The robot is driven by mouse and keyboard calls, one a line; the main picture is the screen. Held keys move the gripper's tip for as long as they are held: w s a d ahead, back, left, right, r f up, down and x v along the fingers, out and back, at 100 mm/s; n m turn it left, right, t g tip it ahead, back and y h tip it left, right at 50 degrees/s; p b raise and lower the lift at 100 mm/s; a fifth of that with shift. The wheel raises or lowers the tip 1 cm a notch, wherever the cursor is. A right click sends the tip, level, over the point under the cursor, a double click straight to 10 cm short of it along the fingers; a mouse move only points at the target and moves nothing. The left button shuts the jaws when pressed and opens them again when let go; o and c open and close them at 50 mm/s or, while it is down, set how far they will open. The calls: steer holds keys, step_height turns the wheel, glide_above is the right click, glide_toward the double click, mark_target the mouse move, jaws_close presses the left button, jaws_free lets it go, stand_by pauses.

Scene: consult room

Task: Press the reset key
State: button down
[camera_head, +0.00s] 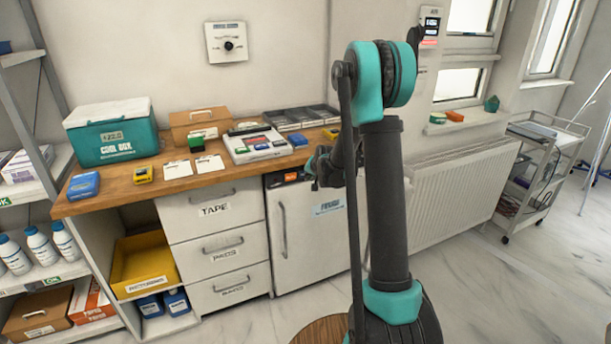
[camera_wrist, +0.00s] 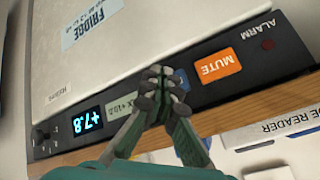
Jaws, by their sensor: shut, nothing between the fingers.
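The control panel of the fridge (camera_head: 305,235) runs along its top edge. In the wrist view the panel (camera_wrist: 215,88) is black, with a lit +7.8 display (camera_wrist: 88,121), a partly covered label ending in +10.0, an orange MUTE key (camera_wrist: 215,66) and a dark red ALARM lamp (camera_wrist: 268,44). No key marked reset is readable; my fingers cover the strip between the label and the MUTE key. My gripper (camera_wrist: 157,78) is shut and empty, its tips over the panel left of the MUTE key. Whether they touch cannot be told. In the head view my gripper (camera_head: 318,168) is by the fridge top.
A wooden counter (camera_head: 228,160) overhangs the fridge, its edge (camera_wrist: 245,110) close beside my fingers. A white reader device (camera_head: 255,145) and grey trays (camera_head: 300,117) stand on it. A radiator (camera_head: 460,190) is at the right.

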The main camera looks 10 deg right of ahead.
steer(key=shift+w, duration=0.1)
stand_by(0.7)
steer(key=shift+w+a, duration=0.15)
steer(key=shift+w, duration=0.15)
steer(key=shift+w+a, duration=0.15)
steer(key=shift+w, duration=0.35)
stand_by(0.8)
steer(key=shift+s, duration=0.1)
steer(key=shift+s+d, duration=0.3)
steer(key=shift+s, duration=0.5)
steer(key=s, duration=0.1)
steer(key=s+d, duration=0.1)
steer(key=s, duration=0.2)
steer(key=shift+s+d, duration=0.3)
steer(key=shift+s, duration=0.1)
stand_by(0.7)
